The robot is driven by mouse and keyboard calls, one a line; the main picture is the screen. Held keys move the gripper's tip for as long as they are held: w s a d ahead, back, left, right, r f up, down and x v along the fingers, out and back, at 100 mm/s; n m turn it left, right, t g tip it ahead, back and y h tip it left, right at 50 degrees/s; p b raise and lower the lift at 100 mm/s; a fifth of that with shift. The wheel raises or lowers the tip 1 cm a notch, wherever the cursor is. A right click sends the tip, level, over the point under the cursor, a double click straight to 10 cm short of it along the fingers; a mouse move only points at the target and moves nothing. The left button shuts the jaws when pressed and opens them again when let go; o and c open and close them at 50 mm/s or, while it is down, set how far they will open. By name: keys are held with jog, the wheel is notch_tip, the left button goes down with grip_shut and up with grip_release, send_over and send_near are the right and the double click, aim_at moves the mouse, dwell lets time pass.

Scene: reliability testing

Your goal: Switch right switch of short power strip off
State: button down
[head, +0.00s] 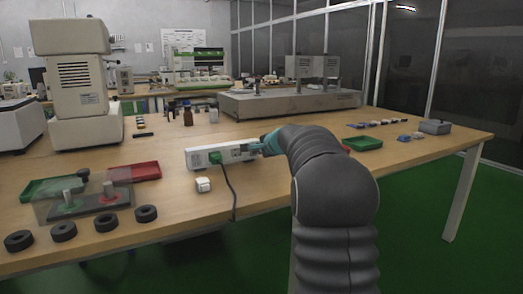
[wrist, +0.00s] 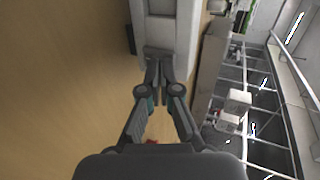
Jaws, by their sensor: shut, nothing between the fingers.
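A short white power strip (head: 203,157) stands on the wooden table in the head view.
Red (head: 134,172) and green (head: 50,189) trays and several black rings lie to the left. A large grey machine (head: 290,101) stands behind. A green tray (head: 362,143) and small parts lie to the right.

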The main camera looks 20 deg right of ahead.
dwell(0.3)
jog(key=shift+w+r, duration=0.15)
jog(key=shift+w, duration=0.25)
jog(key=shift+r, duration=0.1)
jog(key=shift+r+p, duration=0.7)
jog(key=shift+p, duration=0.1)
jog(key=shift+s, duration=0.1)
jog(key=shift+s+b, duration=0.3)
jog(key=s+b, duration=0.1)
jog(key=s, duration=0.1)
jog(key=shift+s, duration=0.3)
jog(key=w+r+v, duration=0.1)
jog(key=r+v, duration=0.1)
jog(key=v, duration=0.8)
jog(key=shift+s+r, duration=0.2)
jog(key=shift+r, duration=0.05)
